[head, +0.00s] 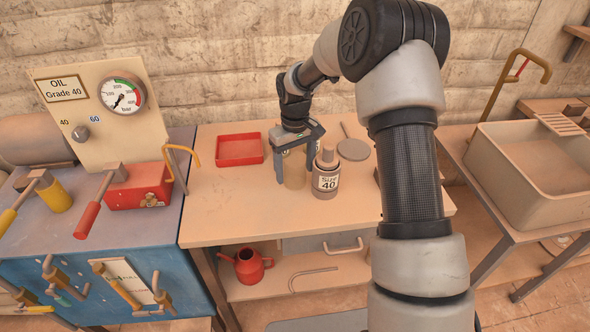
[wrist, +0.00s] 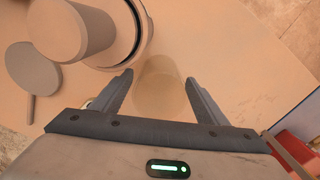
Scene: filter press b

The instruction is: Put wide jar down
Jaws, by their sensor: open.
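The wide jar (head: 295,176) is a pale, see-through yellowish jar that appears to stand upright on the wooden table (head: 225,215). In the wrist view the jar (wrist: 160,92) shows faintly between the fingers. My gripper (head: 296,168) points down over the jar with its fingers on either side. In the wrist view the gripper (wrist: 158,78) is open, with a gap between each finger and the jar.
A grey-brown cylinder labelled Size 40 (head: 326,182) stands close to the right of the jar. A red tray (head: 240,150) lies to the left, and a round grey disc with a handle (head: 353,150) to the right. The table's front is clear.

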